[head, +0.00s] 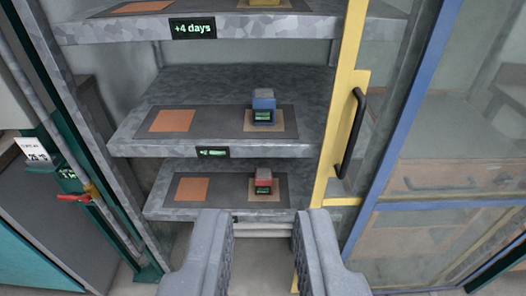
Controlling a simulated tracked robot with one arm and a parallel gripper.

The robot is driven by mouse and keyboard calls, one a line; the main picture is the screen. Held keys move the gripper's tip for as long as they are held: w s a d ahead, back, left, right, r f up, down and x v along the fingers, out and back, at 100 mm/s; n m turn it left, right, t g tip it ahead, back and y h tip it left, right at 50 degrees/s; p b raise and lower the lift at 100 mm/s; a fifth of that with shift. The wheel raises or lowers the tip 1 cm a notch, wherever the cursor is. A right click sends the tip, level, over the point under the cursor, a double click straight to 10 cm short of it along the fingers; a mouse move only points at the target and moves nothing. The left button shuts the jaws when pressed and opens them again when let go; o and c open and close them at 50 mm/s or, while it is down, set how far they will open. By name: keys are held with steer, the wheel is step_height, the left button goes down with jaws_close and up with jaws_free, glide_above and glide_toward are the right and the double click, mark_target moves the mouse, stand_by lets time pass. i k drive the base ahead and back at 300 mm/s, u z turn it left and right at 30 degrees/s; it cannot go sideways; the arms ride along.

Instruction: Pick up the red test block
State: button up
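The red test block (263,182) stands upright on a tan square on the lowest visible shelf (160,203). It has a small green display on its front. My gripper (264,240) is open, with its two grey fingers apart and nothing between them. It is in front of and below the block in the picture, roughly lined up with it, and apart from it. The block is fully in view.
A blue block (263,106) stands on the middle shelf (130,145) directly above. An orange square (193,189) lies left of the red block. A yellow door frame (338,130) with a black handle (351,133) stands at the right. A red valve lever (75,198) is at the left.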

mark_target(264, 176)
steer(key=k, duration=1.15)
steer(key=z, duration=0.35)
steer(key=i, duration=1.2)
steer(key=u, duration=0.45)
steer(key=i, duration=0.55)
steer(key=u, duration=0.45)
